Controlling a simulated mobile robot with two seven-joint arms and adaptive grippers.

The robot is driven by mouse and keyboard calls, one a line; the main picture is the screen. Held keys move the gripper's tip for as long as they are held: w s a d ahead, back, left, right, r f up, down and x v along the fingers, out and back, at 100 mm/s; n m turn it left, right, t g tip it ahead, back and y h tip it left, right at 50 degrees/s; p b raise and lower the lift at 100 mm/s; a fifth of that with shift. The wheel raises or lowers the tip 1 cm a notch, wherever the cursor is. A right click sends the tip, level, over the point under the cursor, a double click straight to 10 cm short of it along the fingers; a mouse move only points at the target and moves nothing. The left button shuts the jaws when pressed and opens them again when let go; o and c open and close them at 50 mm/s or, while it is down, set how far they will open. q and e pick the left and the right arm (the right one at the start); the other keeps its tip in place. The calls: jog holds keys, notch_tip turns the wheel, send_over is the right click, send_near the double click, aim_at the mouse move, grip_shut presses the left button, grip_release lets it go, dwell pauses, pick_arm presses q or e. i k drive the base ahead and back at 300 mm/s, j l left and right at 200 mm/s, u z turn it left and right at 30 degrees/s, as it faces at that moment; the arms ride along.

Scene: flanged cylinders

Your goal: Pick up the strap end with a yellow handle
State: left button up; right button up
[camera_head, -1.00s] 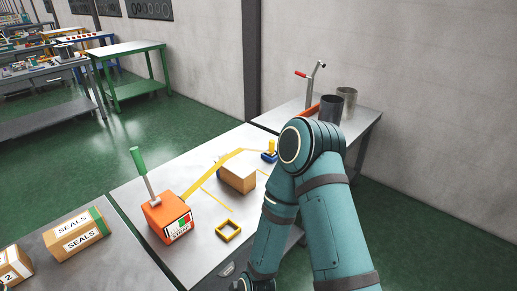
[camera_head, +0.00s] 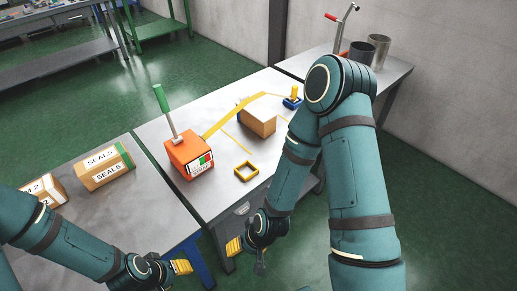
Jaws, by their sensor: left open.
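The yellow handle (camera_head: 294,91) stands upright on a small blue piece (camera_head: 291,103) at the far end of the middle table. A yellow strap (camera_head: 231,116) runs from the orange box marked STRAP (camera_head: 186,155) over a cardboard box (camera_head: 258,122) toward it. My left gripper (camera_head: 181,267), with yellow fingertips, is at the lower left, open and empty, well apart from the handle. My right gripper (camera_head: 235,246) hangs low beside the table's front edge. Its fingers are too small and side-on to tell open from shut.
A yellow square frame (camera_head: 246,171) lies on the middle table (camera_head: 215,197). A green lever (camera_head: 161,99) rises from the orange box.

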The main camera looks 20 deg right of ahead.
aim_at(294, 93)
jog(key=z, duration=0.3)
jog(key=i+l+z, duration=0.3)
jog(key=z, duration=0.15)
jog(key=i+l+z, duration=0.5)
jog(key=k+j, duration=0.05)
jog(key=k, duration=0.05)
